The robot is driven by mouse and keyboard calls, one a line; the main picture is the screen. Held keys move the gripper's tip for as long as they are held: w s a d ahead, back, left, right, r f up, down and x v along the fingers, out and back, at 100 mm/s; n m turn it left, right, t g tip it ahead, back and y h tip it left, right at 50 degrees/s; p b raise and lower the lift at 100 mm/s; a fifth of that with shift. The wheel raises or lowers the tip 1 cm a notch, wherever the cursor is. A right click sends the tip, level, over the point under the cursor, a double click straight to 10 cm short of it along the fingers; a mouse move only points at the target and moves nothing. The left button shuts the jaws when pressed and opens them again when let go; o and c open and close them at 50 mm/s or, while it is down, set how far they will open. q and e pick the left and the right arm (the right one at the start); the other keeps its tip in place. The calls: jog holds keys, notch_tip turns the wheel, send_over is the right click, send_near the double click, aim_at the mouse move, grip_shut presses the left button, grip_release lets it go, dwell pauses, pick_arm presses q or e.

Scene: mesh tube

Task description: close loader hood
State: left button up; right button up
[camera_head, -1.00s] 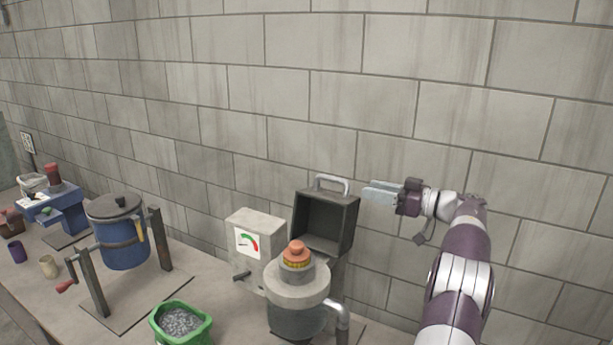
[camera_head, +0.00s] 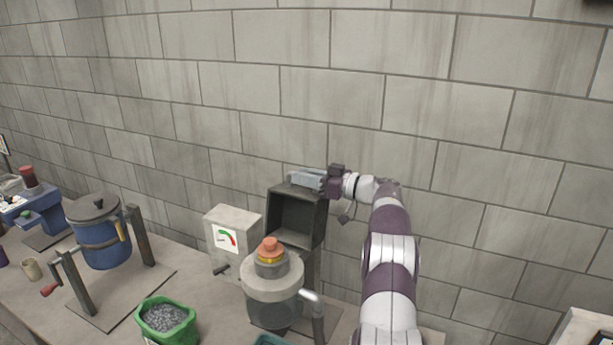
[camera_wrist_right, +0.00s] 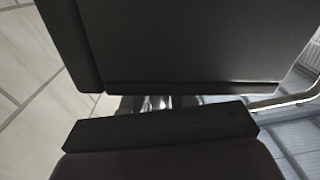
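The loader hood (camera_head: 297,216) is a dark, open-fronted box standing raised behind the round loader body (camera_head: 272,285). In the head view, my right gripper (camera_head: 306,178) reaches in from the right, with its pale fingers lying along the hood's top edge, where they cover the handle. I cannot tell whether they touch or hold it. In the right wrist view, a large dark panel of the hood (camera_wrist_right: 190,40) fills the upper part, and a thin metal bar (camera_wrist_right: 285,103) shows at the right. The fingers' gap is not clear there. My left gripper is not in view.
A grey gauge box (camera_head: 232,240) stands left of the loader. A green bin of grey pellets (camera_head: 168,322) is in front, and a blue lidded drum (camera_head: 102,235) on a stand is farther left. A block wall (camera_head: 420,90) rises close behind the bench.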

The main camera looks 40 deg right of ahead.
jog(key=shift+a, duration=0.15)
grip_shut()
jog(key=shift+r+b, duration=0.1)
jog(key=shift+b, duration=0.2)
